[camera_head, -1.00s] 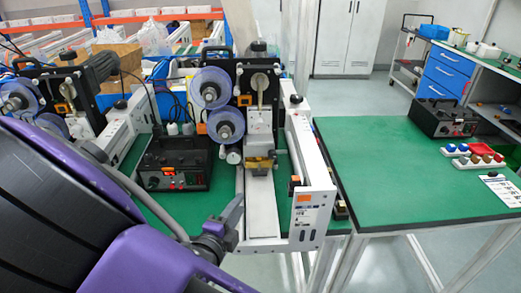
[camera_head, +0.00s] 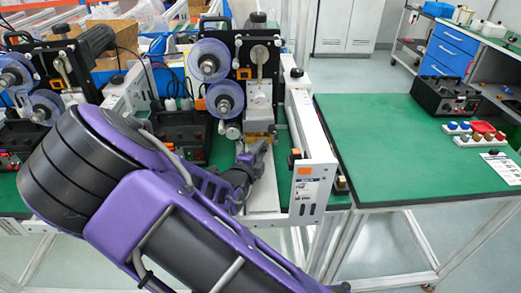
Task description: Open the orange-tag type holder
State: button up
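The coder (camera_head: 258,65) stands on the green bench, with blue ribbon reels on its left side. Its white side panel carries an orange tag (camera_head: 304,171). A brass-coloured block (camera_head: 260,137), apparently the type holder, sits low at the front of the coder above a white channel (camera_head: 264,197). My gripper (camera_head: 257,150) is right in front of the block, at its lower edge, and partly covers it. I cannot tell whether they touch. The fingers overlap from this angle, so their opening is not clear.
A second coder (camera_head: 60,75) stands at the left, partly behind my arm. A dark control box (camera_head: 185,135) is beside the reels. The right green table (camera_head: 405,145) is mostly bare, with a black box (camera_head: 445,97) and coloured knobs (camera_head: 476,132) at its far right.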

grip_shut()
dwell(1.5)
